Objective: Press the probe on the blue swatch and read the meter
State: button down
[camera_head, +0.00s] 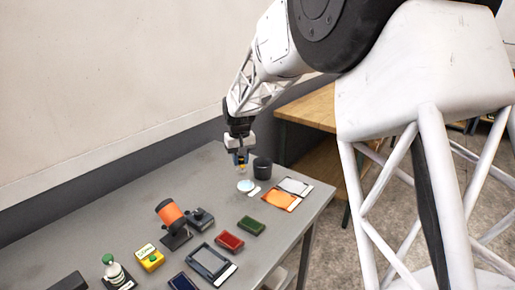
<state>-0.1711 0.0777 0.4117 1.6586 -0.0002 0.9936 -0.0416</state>
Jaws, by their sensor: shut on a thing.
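My gripper (241,163) is above the far part of the grey table, beside a black cup (262,168) and over a pale round disc (245,186). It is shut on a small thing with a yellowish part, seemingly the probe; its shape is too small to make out. The dark blue swatch (183,283) lies at the near edge of the picture, partly cut off, well apart from my gripper. A yellow box with a pale display (149,257) stands left of it and may be the meter; its reading is not legible.
Red (230,242) and green (251,226) swatches, a dark-framed tray (210,263), an orange cylinder on a black stand (171,218), a dark device (200,218) and a green-capped bottle (112,268) crowd the near table. Orange (280,201) and grey (295,186) cards lie right.

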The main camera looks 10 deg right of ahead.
jog(key=s+a+f+n, duration=0.3)
jog(key=s+a+f, duration=0.1)
jog(key=s+a, duration=1.05)
jog(key=n, duration=0.4)
send_over(183, 285)
jog(key=shift+w+a+f, duration=0.1)
jog(key=shift+w+f, duration=0.05)
jog(key=shift+f, duration=1.95)
jog(key=shift+f, duration=0.2)
jog(key=shift+f, duration=2.75)
jog(key=shift+f, duration=0.7)
notch_tip(183, 285, up, 7)
